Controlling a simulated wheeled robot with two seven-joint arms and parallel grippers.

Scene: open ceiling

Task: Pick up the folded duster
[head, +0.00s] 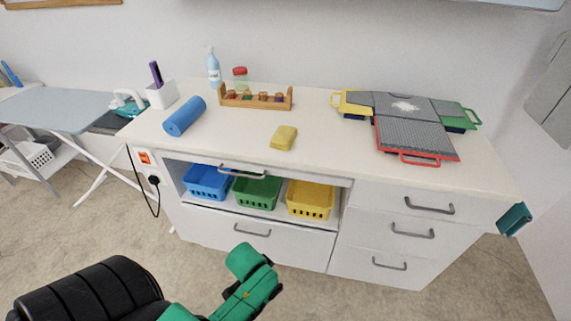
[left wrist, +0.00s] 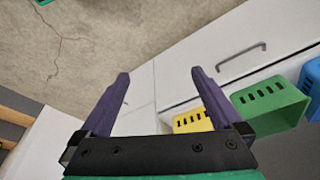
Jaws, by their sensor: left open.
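The folded duster (head: 284,138) is a small yellow folded cloth. It lies flat on the white worktop, near the front edge and left of the middle. My left arm shows green at the bottom of the head view, in front of and below the worktop. My left gripper (left wrist: 160,82) shows in the left wrist view with two purple fingers spread wide and nothing between them. It is well away from the duster, which does not show in that view. My right gripper is not in view.
Grey-topped trays (head: 416,134) sit at the right. Blue, green (head: 257,191) and yellow baskets (head: 310,199) fill the shelf below. The worktop around the duster is clear.

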